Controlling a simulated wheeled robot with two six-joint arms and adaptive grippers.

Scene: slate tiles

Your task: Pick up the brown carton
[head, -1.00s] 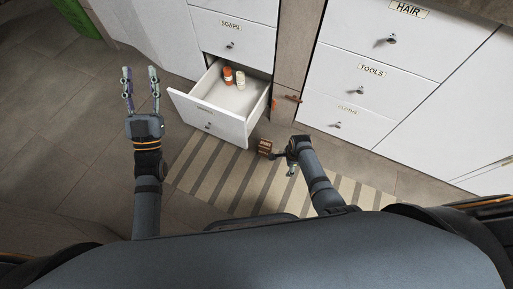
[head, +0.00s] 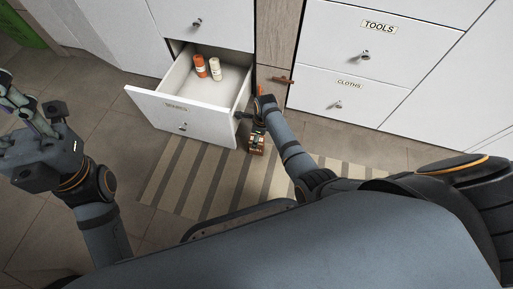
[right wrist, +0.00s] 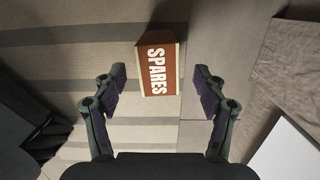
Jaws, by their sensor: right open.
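My right gripper (right wrist: 158,77) is open, with a gap on each side of the carton and no contact visible.
An open drawer (head: 185,118) holds an orange-brown bottle (head: 199,66) and a white bottle (head: 215,69). White closed drawers (head: 350,90) stand to the right. A striped mat (head: 195,180) lies on tiled floor. A brown handle (head: 283,80) sticks out above the carton.

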